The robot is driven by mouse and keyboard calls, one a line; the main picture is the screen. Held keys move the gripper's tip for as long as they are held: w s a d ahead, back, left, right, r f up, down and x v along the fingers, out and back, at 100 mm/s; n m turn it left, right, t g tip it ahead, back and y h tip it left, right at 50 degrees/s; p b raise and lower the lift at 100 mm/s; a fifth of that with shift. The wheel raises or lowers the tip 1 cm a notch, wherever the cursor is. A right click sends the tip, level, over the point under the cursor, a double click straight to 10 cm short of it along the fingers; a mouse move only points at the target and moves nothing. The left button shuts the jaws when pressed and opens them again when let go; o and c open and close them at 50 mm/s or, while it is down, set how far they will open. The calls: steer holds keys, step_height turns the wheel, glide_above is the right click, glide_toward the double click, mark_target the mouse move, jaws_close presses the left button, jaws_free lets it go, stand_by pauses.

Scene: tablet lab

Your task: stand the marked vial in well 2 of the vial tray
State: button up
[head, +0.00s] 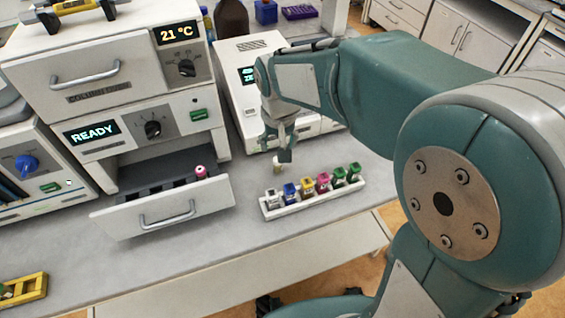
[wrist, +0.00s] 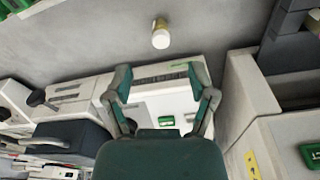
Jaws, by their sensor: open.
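My gripper (head: 285,152) is open and empty, pointing down above the bench. In the wrist view its two fingers (wrist: 161,82) are spread wide. A small vial with a pale cap (head: 279,164) stands on the bench just below the fingertips in the head view. In the wrist view this vial (wrist: 160,36) lies beyond the fingertips, apart from them. I cannot read a mark on it. An open drawer (head: 160,224) holds a dark insert with a pink-capped vial (head: 200,173) at its right end. I see no well numbers.
A white rack (head: 318,207) with several vials in mixed cap colours stands in front of my gripper. A machine reading READY (head: 90,134) stands above the drawer. A white instrument (head: 245,85) is behind. A yellow rack (head: 30,290) sits front left. The bench between drawer and rack is clear.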

steer(key=f, duration=0.3)
steer(key=shift+w+f, duration=0.25)
steer(key=shift+f, duration=0.15)
steer(key=shift+w+a+f, duration=0.1)
steer(key=shift+w+f, duration=0.1)
steer(key=shift+f, duration=0.7)
steer(key=shift+w+f, duration=0.25)
steer(key=shift+f, duration=0.6)
steer(key=shift+w+a+f, duration=0.1)
steer(key=shift+w+f, duration=0.1)
steer(key=shift+f, duration=0.7)
jaws_close()
steer(key=shift+r, duration=0.45)
step_height(320, 180, up, 3)
steer(key=shift+f, duration=0.2)
steer(key=s+d+r, duration=0.4)
steer(key=s+r, duration=0.5)
steer(key=s, duration=0.4)
steer(key=shift+s+r, duration=0.3)
steer(key=shift+s, duration=0.05)
